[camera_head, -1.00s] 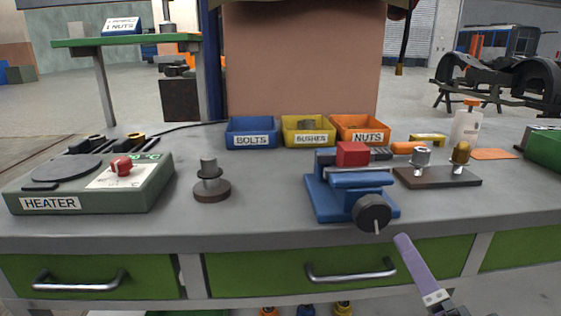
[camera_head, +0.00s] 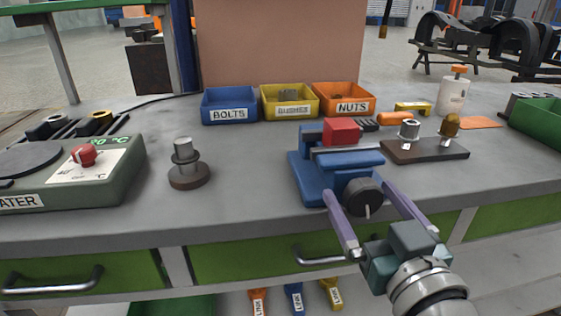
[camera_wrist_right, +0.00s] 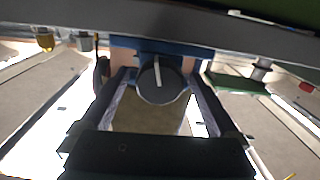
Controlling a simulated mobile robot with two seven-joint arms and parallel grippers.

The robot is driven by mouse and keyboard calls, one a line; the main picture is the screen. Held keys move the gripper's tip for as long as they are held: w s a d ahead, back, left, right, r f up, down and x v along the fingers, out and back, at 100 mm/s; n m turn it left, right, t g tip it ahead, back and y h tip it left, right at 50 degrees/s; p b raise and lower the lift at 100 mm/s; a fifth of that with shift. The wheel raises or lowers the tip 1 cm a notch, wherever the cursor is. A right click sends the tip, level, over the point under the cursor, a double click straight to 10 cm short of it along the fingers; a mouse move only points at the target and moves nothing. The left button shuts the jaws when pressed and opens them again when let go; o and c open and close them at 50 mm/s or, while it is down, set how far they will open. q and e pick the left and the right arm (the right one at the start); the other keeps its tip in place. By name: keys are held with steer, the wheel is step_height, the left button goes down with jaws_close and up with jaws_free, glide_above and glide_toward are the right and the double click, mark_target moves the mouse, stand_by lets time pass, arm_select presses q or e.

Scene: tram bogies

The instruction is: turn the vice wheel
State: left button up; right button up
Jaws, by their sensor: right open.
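The blue vice (camera_head: 318,172) stands near the front edge of the workbench with a red block (camera_head: 341,131) in its jaws. Its dark round wheel (camera_head: 362,196) with a pale handle faces the front. My right gripper (camera_head: 359,191) is open, with one purple finger on either side of the wheel. In the right wrist view the wheel (camera_wrist_right: 160,80) lies between the tips of the two fingers, its pale handle pointing up. I cannot tell whether the fingers touch the wheel. My left gripper is not in view.
Blue (camera_head: 229,106), yellow (camera_head: 290,101) and orange (camera_head: 343,99) bins stand behind the vice. A dark board (camera_head: 425,151) with metal fittings lies to its right. A heater (camera_head: 75,170) and a round-based metal part (camera_head: 187,165) are to the left. Green drawers with handles are below the bench edge.

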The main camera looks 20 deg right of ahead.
steer(key=shift+w+d, duration=0.1)
steer(key=shift+w, duration=0.1)
steer(key=shift+c, duration=0.3)
steer(key=c, duration=1.3)
